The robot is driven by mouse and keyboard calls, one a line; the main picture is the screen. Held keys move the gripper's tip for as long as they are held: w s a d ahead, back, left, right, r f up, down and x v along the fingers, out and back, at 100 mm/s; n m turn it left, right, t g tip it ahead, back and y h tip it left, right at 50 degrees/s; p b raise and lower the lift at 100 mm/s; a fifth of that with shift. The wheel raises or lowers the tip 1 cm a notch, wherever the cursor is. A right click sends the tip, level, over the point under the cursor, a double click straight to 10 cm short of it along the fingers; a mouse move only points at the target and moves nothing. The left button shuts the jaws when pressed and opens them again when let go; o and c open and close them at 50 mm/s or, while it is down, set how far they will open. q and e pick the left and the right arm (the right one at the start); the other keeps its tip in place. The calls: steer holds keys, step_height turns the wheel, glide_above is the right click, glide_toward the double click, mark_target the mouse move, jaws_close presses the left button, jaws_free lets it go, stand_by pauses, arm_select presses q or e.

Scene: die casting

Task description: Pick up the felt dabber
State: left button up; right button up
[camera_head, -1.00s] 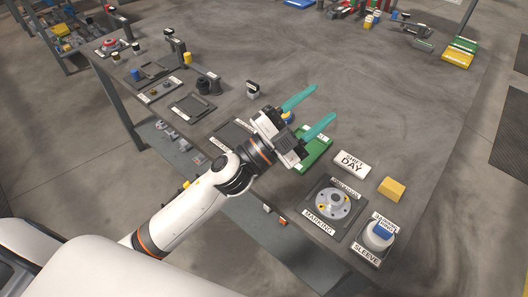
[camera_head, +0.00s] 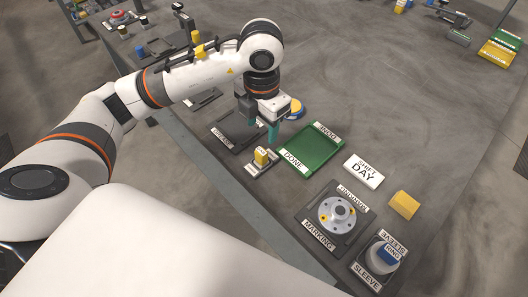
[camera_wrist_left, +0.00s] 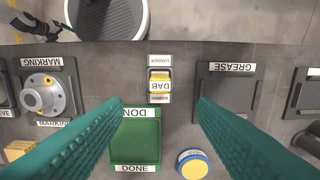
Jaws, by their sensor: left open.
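The felt dabber (camera_head: 261,156) is a small yellow-topped block standing in its holder near the front edge of the table. In the left wrist view the dabber (camera_wrist_left: 159,82) reads "DAB" and sits between "DABBER" labels. My left gripper (camera_head: 262,129) is open and empty, its teal fingers pointing down, above and a little behind the dabber in the head view. In the left wrist view the dabber lies between the lines of the two spread fingers (camera_wrist_left: 160,106), beyond their tips and apart from them. My right gripper is not in view.
A green "DONE" tray (camera_head: 337,136) lies right of the dabber, and a dark "GREASE" tray (camera_head: 219,138) left of it. A round blue and yellow object (camera_wrist_left: 192,163) is close by. A marking fixture (camera_head: 312,213), yellow block (camera_head: 404,205) and sleeve stand (camera_head: 366,269) are farther right.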

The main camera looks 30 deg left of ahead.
mark_target(261, 151)
arm_select(q)
step_height(261, 151, down, 6)
steer(key=shift+s+p, duration=0.1)
steer(key=shift+p, duration=0.25)
step_height(261, 151, down, 4)
steer(key=shift+f+p, duration=0.1)
steer(key=shift+p, duration=0.45)
steer(key=shift+a+f, duration=0.1)
steer(key=shift+f, duration=0.5)
steer(key=c, duration=1.1)
